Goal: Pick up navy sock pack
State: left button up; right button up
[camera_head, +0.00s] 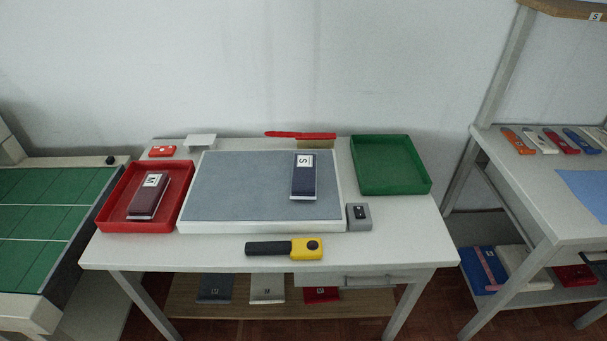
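The navy sock pack (303,182) lies on the right part of the grey-blue mat (235,185) on the white table. It is a dark blue oblong with a white label marked S at its far end. Nothing touches it from above. Neither of my grippers shows in the head view.
A red tray (105,222) at left holds a maroon pack (147,200) marked M. A green tray (390,180) at right looks empty. A yellow and black handheld device (285,249) lies at the front edge. A small grey box (359,217) and red-handled brush (301,136) flank the mat.

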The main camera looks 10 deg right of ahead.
aim_at(305, 173)
jog(key=k+j+z, duration=0.1)
jog(key=z, duration=0.3)
jog(key=k+j+z, duration=0.1)
jog(key=z, duration=0.3)
jog(key=k+z, duration=0.15)
jog(key=z, duration=0.25)
